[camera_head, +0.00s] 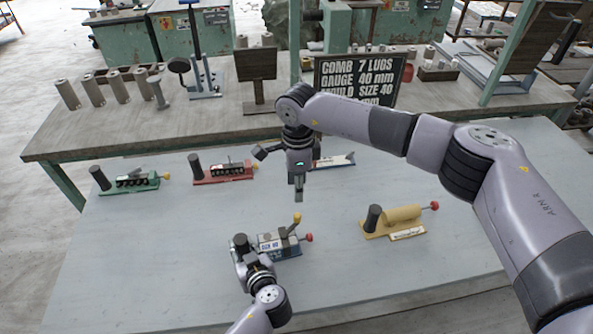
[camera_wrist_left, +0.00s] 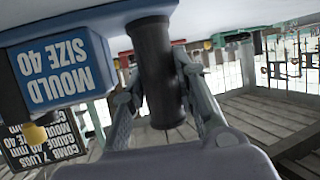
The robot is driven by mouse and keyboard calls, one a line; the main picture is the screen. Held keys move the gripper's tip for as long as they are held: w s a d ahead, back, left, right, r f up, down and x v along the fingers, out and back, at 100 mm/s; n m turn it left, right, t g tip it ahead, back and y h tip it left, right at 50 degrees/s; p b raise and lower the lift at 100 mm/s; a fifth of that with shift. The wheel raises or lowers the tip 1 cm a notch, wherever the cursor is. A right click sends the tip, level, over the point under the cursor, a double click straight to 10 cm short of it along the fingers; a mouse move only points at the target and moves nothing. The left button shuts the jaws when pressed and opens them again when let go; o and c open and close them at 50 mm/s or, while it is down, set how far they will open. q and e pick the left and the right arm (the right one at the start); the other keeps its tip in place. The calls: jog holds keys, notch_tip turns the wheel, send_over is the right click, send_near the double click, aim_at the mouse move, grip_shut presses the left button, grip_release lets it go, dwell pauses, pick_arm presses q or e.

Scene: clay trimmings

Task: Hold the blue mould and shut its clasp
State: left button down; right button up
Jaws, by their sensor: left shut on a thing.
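The blue mould (camera_head: 282,248) lies at the front middle of the table, with a label ending in "40". In the left wrist view it (camera_wrist_left: 62,70) appears upside down, its label reading "MOULD SIZE 40". My left gripper (camera_head: 242,248) is shut on its black upright handle (camera_wrist_left: 158,75). The clasp lever (camera_head: 293,224), tipped yellow, stands raised at the mould's right end beside a red knob (camera_head: 309,237). My right gripper (camera_head: 298,192) points down above and behind the mould, apart from the lever. Its fingers look narrow from here, and I cannot tell their opening.
A yellow mould (camera_head: 398,218) stands to the right; a green mould (camera_head: 130,181) and a red mould (camera_head: 222,172) are at the back left. Another mould (camera_head: 338,160) is partly hidden behind my right gripper. A sign (camera_head: 360,80) stands on the bench behind. The table's left front is clear.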

pick_arm(q)
jog(key=c, duration=1.2)
grip_release()
